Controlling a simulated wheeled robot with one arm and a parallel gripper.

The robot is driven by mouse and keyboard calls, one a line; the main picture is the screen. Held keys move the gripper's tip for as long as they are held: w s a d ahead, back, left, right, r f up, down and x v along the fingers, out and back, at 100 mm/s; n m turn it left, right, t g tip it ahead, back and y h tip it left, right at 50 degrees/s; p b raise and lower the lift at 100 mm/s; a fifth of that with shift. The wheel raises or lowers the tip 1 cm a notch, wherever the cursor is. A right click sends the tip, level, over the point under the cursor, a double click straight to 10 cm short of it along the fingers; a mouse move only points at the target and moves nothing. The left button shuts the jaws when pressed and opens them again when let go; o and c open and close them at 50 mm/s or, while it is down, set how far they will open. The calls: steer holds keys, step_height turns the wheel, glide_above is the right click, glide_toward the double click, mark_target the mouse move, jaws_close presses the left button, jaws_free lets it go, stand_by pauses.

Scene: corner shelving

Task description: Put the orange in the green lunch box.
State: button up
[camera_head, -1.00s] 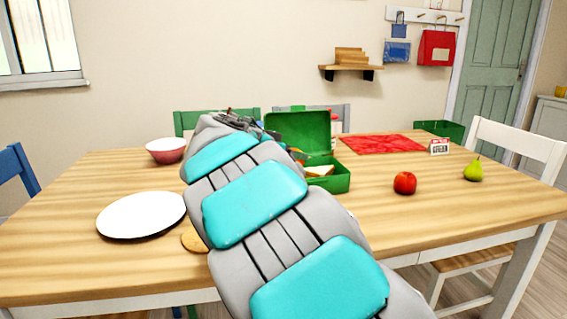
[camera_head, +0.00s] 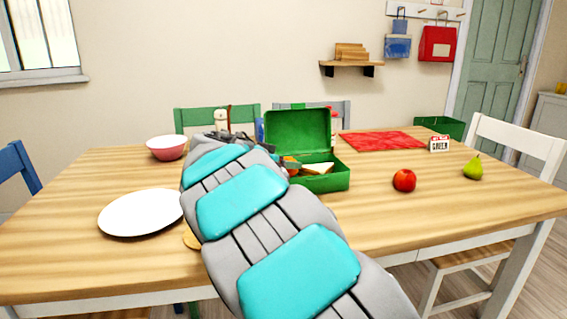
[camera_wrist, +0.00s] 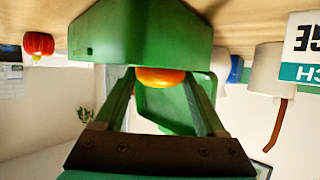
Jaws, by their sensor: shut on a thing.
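The green lunch box (camera_head: 335,180) stands open on the table with its lid up at the back. A sandwich (camera_head: 318,168) shows inside it. In the wrist view, which is upside down, the box (camera_wrist: 150,35) spans the top middle. The orange (camera_wrist: 162,80) is between the fingers of my gripper (camera_wrist: 160,84), which is shut on it. The near box wall partly covers the orange and the fingertips, with the lid beyond. In the head view my arm hides most of the gripper, and a bit of orange colour shows at the box's left end.
A red apple (camera_head: 404,181), a green pear (camera_head: 473,167) and a small sign (camera_head: 439,144) are to the right. A white plate (camera_head: 140,212) and a pink bowl (camera_head: 167,148) are at left. A red placemat (camera_head: 381,141) lies behind the apple.

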steer(key=shift+f+b, duration=0.65)
steer(key=shift+b, duration=0.4)
steer(key=o, duration=1.4)
steer(key=shift+r+p, duration=0.45)
steer(key=shift+p, duration=0.4)
steer(key=b+v, duration=0.1)
steer(key=v, duration=1.1)
steer(key=shift+a+r, duration=0.1)
